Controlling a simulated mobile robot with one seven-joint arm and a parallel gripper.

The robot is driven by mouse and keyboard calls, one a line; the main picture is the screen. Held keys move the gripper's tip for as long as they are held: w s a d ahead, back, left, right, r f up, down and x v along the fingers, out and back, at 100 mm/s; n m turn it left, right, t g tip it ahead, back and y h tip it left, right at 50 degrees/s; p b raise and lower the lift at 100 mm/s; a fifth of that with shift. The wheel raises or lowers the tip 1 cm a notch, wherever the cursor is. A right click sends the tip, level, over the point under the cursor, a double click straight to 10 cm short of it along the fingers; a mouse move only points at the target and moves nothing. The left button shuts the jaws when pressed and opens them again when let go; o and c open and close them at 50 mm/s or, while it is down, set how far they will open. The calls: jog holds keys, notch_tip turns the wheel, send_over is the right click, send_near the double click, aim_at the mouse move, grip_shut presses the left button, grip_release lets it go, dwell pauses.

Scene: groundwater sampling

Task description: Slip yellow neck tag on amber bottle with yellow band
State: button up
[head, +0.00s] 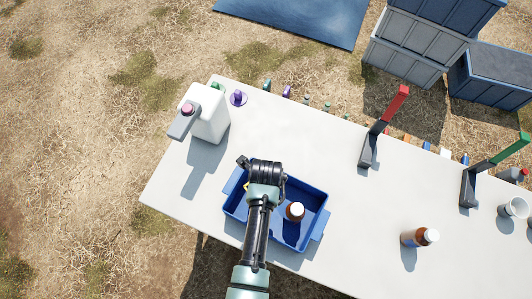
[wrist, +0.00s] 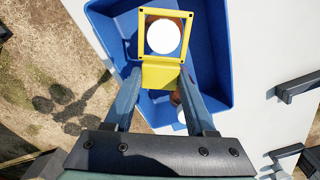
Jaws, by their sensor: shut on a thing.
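A yellow neck tag (wrist: 162,75) with a square open frame is held by its solid tab in my gripper (wrist: 161,78), shut on it over the blue tray. Through the frame, the white cap (wrist: 163,37) of a bottle shows in the wrist view. I cannot tell whether the frame is around the neck or just above the cap. A second bottle, amber with a white cap (head: 296,209), stands in the tray; in the wrist view it is mostly hidden behind the tag and right finger. In the head view my arm hides most of the tag.
The blue tray (head: 321,207) is near the white table's (head: 320,142) front edge. A white jug (head: 209,115) stands behind left. Another amber bottle (head: 411,239) stands to the right. The table's middle is clear.

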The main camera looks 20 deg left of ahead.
jog(key=shift+f+b, duration=0.7)
jog(key=shift+f, duration=0.4)
jog(key=o, duration=1.1)
jog(key=shift+c, duration=0.2)
notch_tip(320, 180, up, 13)
jog(key=b, duration=0.1)
